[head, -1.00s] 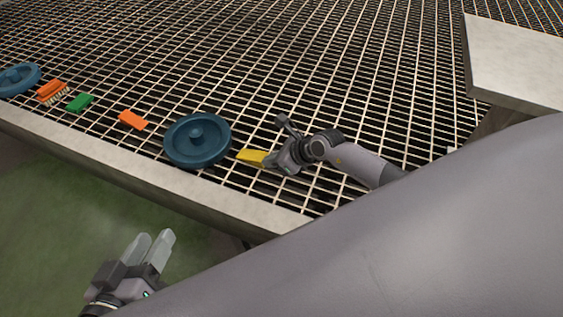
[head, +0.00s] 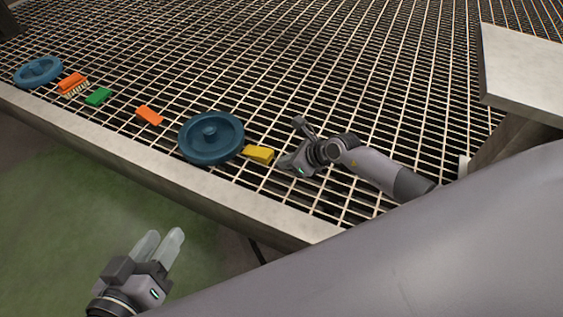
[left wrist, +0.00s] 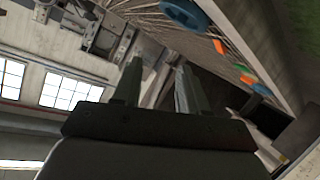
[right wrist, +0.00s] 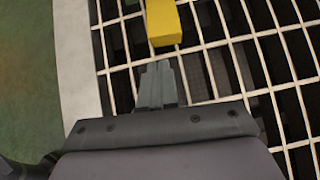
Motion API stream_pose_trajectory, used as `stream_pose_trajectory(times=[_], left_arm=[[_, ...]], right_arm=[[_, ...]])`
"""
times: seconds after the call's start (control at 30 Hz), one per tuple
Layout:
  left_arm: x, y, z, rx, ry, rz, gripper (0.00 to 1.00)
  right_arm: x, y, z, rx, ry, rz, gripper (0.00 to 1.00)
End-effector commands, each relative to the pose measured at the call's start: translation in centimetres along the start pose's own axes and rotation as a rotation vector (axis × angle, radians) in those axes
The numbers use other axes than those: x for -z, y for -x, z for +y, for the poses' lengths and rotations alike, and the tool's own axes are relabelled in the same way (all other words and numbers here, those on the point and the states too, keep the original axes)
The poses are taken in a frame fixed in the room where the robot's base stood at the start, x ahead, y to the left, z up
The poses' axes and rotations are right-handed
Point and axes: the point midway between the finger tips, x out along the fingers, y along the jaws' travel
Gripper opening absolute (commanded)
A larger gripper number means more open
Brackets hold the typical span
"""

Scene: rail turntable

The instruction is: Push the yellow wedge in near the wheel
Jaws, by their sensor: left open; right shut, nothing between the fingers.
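The yellow wedge (head: 258,154) lies on the grating just right of the near blue wheel (head: 211,137), its far end at or very close to the wheel's rim. It also shows at the top of the right wrist view (right wrist: 163,22). My right gripper (head: 284,164) is shut and empty, low over the grating on the wedge's right side. In the right wrist view its fingertips (right wrist: 157,66) point at the wedge's end, with a small gap between. My left gripper (head: 160,247) is open and empty, held out over the green floor in front of the grating's edge.
An orange block (head: 149,115), a green block (head: 98,96), an orange brush (head: 73,82) and another blue wheel (head: 38,71) lie leftward along the grating. A pale rim (head: 180,180) borders the grating. A pale slab (head: 522,75) stands at the right. The grating behind is clear.

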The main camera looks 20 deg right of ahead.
Motion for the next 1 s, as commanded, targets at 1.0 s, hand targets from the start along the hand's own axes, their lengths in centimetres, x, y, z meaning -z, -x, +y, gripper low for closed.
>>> stream_pose_trajectory(times=[1.0], left_arm=[[0.7,3.0,-2.4,0.167,-0.167,-0.067,0.43]], right_arm=[[-0.4,10.1,0.8,-0.028,-0.043,-0.038,0.00]])
